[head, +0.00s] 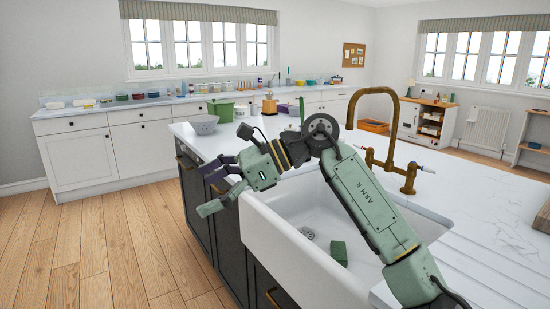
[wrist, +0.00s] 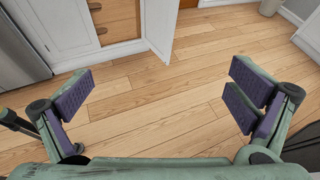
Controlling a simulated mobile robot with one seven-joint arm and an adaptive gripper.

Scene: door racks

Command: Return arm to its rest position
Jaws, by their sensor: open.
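My gripper (head: 220,183) is at the end of my green arm, which reaches across the white sink from the right in the head view. Its fingers point left, past the sink's front edge, over the floor side of the island. In the wrist view my gripper (wrist: 160,95) shows its purple-padded fingers spread wide apart. Nothing is between them, only wooden floor beyond.
The white sink (head: 283,250) lies below my arm, with a green block (head: 339,252) in it. A brass tap (head: 409,165) stands behind my arm. A grey colander (head: 204,124) and a green bin (head: 221,110) stand on the island. The wooden floor (head: 100,255) at left is clear.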

